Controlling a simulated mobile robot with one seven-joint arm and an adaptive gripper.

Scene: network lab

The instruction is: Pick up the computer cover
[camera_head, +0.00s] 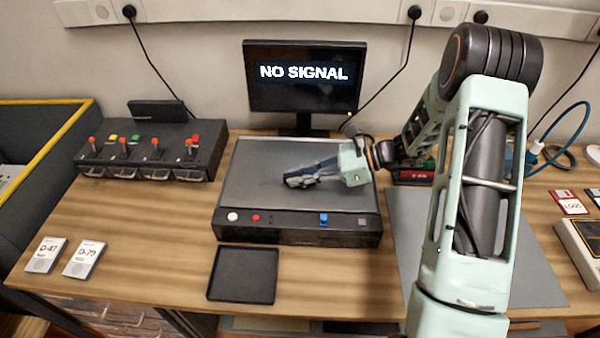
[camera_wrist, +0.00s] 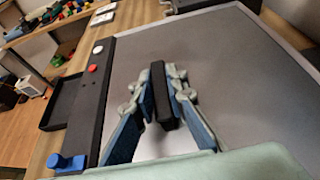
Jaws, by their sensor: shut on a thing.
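The computer (camera_head: 300,234) is a low dark box on the wooden table, below the monitor. Its cover (camera_head: 255,165) is the flat grey top panel and appears to lie level on the box; I see no clear gap under it. My gripper (camera_head: 298,180) comes in from the right, low over the middle of the cover. In the wrist view, my gripper (camera_wrist: 166,78) is shut on the cover's black bar handle (camera_wrist: 160,92), with one finger on each side. The cover's grey surface (camera_wrist: 230,60) fills much of that view. In the head view the fingers hide the handle.
A monitor (camera_head: 304,92) reading "NO SIGNAL" stands behind. A black tray (camera_head: 243,274) lies in front of the computer. A lever box (camera_head: 150,152) stands left, with two labelled cards (camera_head: 84,259) nearer. A grey mat (camera_head: 535,265) lies right.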

